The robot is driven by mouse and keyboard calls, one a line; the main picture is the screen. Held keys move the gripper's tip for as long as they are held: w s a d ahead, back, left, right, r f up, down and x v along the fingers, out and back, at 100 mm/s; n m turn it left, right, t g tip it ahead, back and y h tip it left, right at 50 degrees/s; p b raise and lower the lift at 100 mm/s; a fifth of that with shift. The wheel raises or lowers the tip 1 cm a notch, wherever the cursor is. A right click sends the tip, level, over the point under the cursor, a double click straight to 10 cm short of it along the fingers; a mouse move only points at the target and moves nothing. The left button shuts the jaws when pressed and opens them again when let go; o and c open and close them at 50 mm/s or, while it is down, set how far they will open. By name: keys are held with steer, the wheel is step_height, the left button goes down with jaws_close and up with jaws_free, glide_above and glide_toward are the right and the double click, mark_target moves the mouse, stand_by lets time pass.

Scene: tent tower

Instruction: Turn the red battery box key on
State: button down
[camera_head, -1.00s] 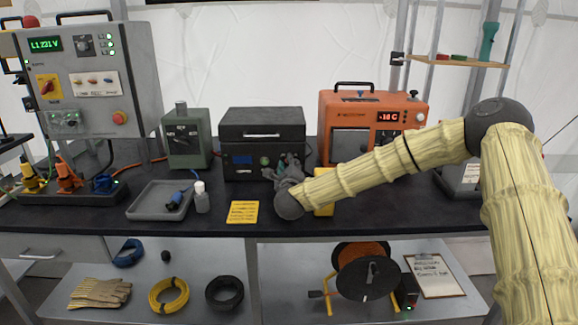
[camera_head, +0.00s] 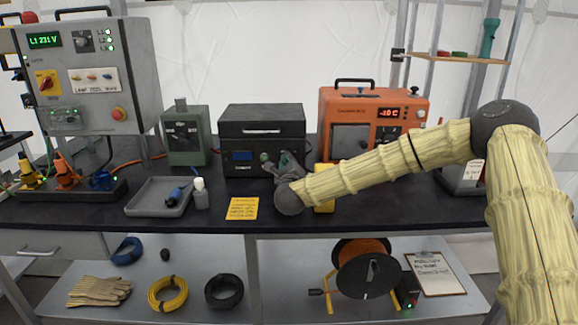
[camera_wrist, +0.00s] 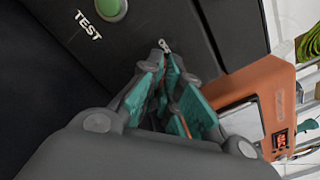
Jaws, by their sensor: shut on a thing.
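The black battery box (camera_head: 262,113) stands at the middle of the bench, with a small blue display and a green button on its front. In the wrist view the box's dark front (camera_wrist: 85,60) shows a green button (camera_wrist: 112,8) marked TEST. A small silver key part (camera_wrist: 164,45) shows at the fingertips. My gripper (camera_head: 277,165) is at the lower right of the box's front. In the wrist view my gripper (camera_wrist: 167,75) has its teal-padded fingers shut on the key, with a little reddish colour between them. The fingers hide most of the key.
An orange device (camera_head: 390,105) stands right of the box and a green device (camera_head: 186,137) left. A yellow object (camera_head: 324,190) is partly behind my arm.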

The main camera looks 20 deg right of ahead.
steer(key=m+b, duration=0.2)
steer(key=b, duration=0.1)
steer(key=shift+f+b, duration=0.3)
steer(key=shift+f, duration=0.1)
steer(key=m+b, duration=0.2)
steer(key=b, duration=0.2)
steer(key=shift+d+m, duration=0.1)
steer(key=shift+m, duration=0.3)
steer(key=m+b, duration=0.5)
steer(key=b, duration=0.2)
steer(key=shift+d+b, duration=0.1)
steer(key=shift+b, duration=0.2)
steer(key=m+b, duration=0.5)
steer(key=b, duration=0.1)
steer(key=shift+s+r+b, duration=0.1)
steer(key=shift+b, duration=0.25)
steer(key=shift+d+r+m+b, duration=0.1)
steer(key=shift+r+m+b, duration=0.1)
steer(key=shift+m+b, duration=0.95)
steer(key=shift+r, duration=0.1)
steer(key=c, duration=1.6)
jaws_free()
steer(key=shift+c, duration=0.2)
